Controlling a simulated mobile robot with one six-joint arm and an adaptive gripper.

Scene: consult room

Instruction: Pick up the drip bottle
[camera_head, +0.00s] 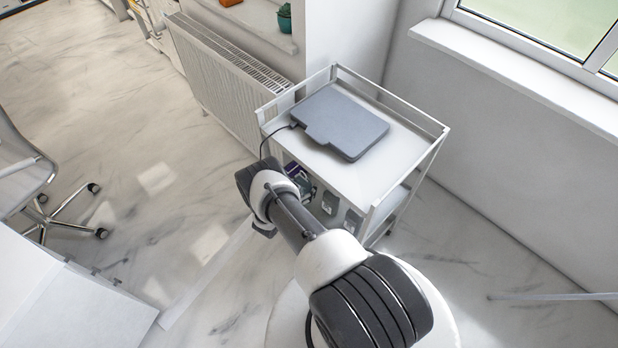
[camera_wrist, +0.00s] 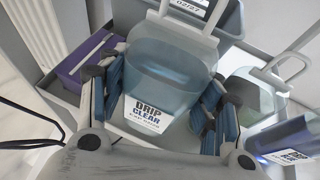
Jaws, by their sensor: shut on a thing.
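The drip bottle (camera_wrist: 160,75) is a translucent blue-grey container with a white hanging loop and a label reading "DRIP CLEAR". It fills the middle of the wrist view. My gripper (camera_wrist: 163,100) has one finger on each side of the bottle and is shut on it. The bottle stays among the other items on a shelf of the white trolley (camera_head: 400,150); I cannot tell whether its base touches the shelf. In the head view my arm reaches down to the trolley's near side, and the gripper and the held bottle are hidden there.
Close around the bottle are a purple box (camera_wrist: 88,60), a clear bottle with a loop (camera_wrist: 250,92), a blue labelled container (camera_wrist: 285,140) and a grey bin behind (camera_wrist: 228,18). A grey flat device (camera_head: 340,122) lies on the trolley top. A radiator (camera_head: 215,85) stands left.

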